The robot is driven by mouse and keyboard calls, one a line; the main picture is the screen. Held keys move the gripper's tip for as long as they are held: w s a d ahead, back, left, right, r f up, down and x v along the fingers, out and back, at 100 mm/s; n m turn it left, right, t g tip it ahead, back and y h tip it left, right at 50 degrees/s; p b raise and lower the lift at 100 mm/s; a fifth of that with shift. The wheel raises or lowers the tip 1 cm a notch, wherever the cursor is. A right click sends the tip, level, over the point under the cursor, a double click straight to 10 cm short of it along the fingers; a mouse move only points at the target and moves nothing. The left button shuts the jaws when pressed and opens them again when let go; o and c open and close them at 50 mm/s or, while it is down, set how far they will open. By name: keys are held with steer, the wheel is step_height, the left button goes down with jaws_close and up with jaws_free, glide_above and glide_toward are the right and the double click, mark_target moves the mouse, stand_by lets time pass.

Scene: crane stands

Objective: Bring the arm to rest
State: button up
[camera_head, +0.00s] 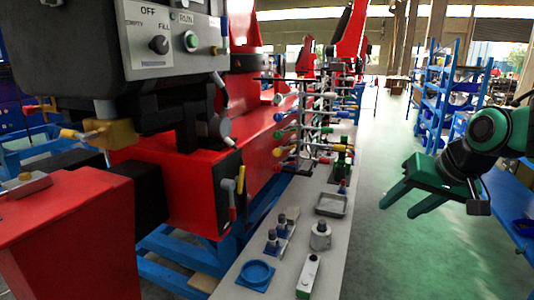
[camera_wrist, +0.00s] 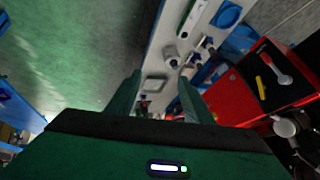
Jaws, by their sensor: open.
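My gripper (camera_head: 416,201) is at the right in the head view, raised above the green floor, to the right of the grey bench. Its two green fingers are spread apart and point down and to the left. In the wrist view the fingers of my gripper (camera_wrist: 158,92) are apart with nothing held between them. The bench with its small parts shows beyond the fingertips, some distance off.
The bench (camera_head: 323,270) carries a grey tray (camera_head: 331,204), a blue round holder (camera_head: 257,273), a white bar (camera_head: 309,276) and a rack of coloured levers (camera_head: 310,130). Red crane stands (camera_head: 190,195) are at left, blue shelves (camera_head: 440,95) behind right. Floor between is clear.

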steer(key=s+d+f+m+g, duration=0.1)
steer(key=s+d+f+g, duration=0.2)
steer(key=s, duration=0.8)
steer(key=s+d+f+m+g+h, duration=0.1)
steer(key=s+d+f+m+g, duration=0.1)
steer(key=s+d+f, duration=0.5)
steer(key=s+f+g, duration=0.1)
steer(key=s, duration=0.4)
steer(key=shift+d+f+m+g+h, duration=0.25)
steer(key=shift+f+m+g+h, duration=0.05)
steer(key=shift+f+g, duration=0.1)
steer(key=shift+w, duration=0.1)
steer(key=shift+w+f, duration=0.2)
steer(key=shift+w, duration=0.4)
